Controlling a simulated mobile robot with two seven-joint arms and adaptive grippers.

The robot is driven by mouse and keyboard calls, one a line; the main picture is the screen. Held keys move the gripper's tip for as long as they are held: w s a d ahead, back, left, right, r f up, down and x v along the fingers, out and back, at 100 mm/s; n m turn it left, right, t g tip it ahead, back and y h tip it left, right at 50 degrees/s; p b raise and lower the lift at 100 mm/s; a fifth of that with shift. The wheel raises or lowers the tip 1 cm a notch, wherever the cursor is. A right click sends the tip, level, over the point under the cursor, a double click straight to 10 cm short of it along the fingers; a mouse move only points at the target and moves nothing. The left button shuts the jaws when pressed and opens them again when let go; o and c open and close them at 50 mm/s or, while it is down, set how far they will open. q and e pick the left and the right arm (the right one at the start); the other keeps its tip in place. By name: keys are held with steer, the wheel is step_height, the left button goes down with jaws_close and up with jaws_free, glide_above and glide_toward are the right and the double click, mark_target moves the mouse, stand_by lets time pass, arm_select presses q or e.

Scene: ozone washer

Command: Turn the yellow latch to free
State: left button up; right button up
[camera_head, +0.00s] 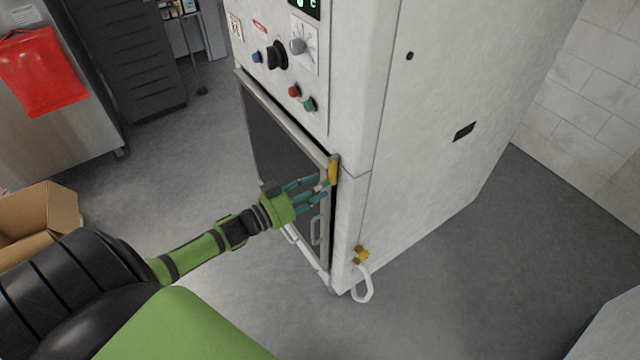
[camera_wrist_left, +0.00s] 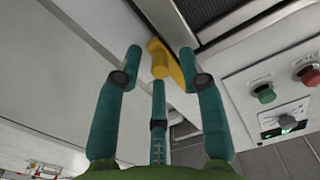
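The yellow latch (camera_head: 333,172) sits at the upper right corner of the washer's door (camera_head: 285,165), on the edge of the white cabinet. In the left wrist view the latch (camera_wrist_left: 162,62) lies between and just beyond my fingertips. My left gripper (camera_head: 321,184) reaches in from the left with its teal fingers pointing at the latch. Its fingers are spread in the left wrist view (camera_wrist_left: 160,58), with a gap on both sides of the latch. Whether any finger touches it is unclear. My right gripper is not in view.
The white cabinet (camera_head: 430,130) carries knobs and buttons above the door. A yellow valve (camera_head: 361,254) with a white hose (camera_head: 363,285) sticks out low on its side. A cardboard box (camera_head: 40,220) stands at the left. The grey floor between is clear.

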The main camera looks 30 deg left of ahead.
arm_select(q)
steer(key=shift+w+d, duration=0.2)
steer(key=shift+w, duration=0.25)
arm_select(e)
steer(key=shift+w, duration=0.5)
arm_select(q)
steer(key=shift+c, duration=0.4)
jaws_close()
